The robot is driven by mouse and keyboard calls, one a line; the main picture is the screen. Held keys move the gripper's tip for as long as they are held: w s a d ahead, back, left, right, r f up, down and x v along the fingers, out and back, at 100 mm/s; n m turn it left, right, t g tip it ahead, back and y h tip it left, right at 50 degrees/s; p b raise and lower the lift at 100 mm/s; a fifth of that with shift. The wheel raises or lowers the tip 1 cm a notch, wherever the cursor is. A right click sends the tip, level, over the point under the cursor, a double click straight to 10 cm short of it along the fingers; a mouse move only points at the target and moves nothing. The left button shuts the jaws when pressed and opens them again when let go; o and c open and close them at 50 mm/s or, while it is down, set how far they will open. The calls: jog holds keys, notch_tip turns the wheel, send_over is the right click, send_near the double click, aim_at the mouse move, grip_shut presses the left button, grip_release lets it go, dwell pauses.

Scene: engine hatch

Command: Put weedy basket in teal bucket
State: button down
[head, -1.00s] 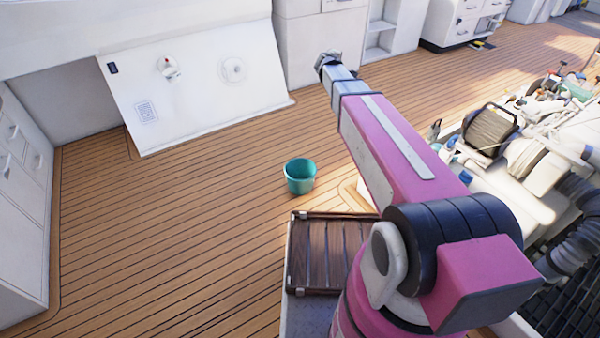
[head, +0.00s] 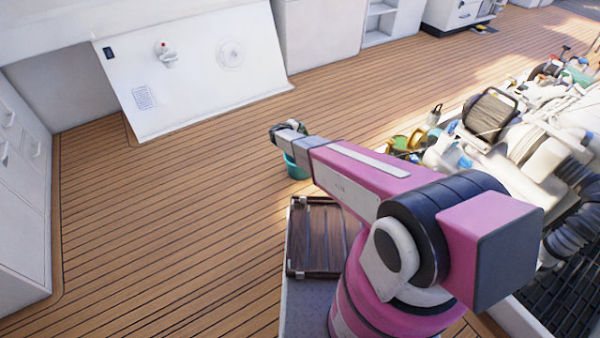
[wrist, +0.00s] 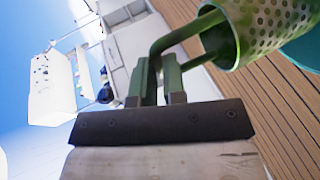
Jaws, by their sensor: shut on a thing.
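The weedy basket (wrist: 262,25) is a green perforated cylinder with a bar handle, at the top right of the wrist view. My gripper (wrist: 160,75) is shut on its handle. In the head view my gripper (head: 282,130) is above the teal bucket, and a small green part of the basket (head: 303,129) shows beside it. The teal bucket (head: 295,168) stands upright on the deck, partly hidden by my arm. A teal rim portion of the bucket (wrist: 305,50) shows at the right edge of the wrist view, beyond the basket.
A slatted brown panel (head: 318,240) lies beside my base. An open engine hatch (head: 560,220) with machinery and pipes is on the right. A white sloped panel (head: 195,70) stands at the back left. The wooden deck (head: 170,220) on the left is clear.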

jog(key=f, duration=0.2)
jog(key=a+f, duration=0.1)
jog(key=shift+s+f, duration=0.2)
jog(key=shift+s, duration=0.2)
notch_tip(320, 180, down, 9)
jog(key=shift+f, duration=0.7)
jog(key=c, duration=1.2)
grip_release()
jog(key=shift+o, duration=0.2)
jog(key=shift+s+r, duration=0.1)
jog(key=shift+r, duration=0.45)
jog(key=v, duration=1.2)
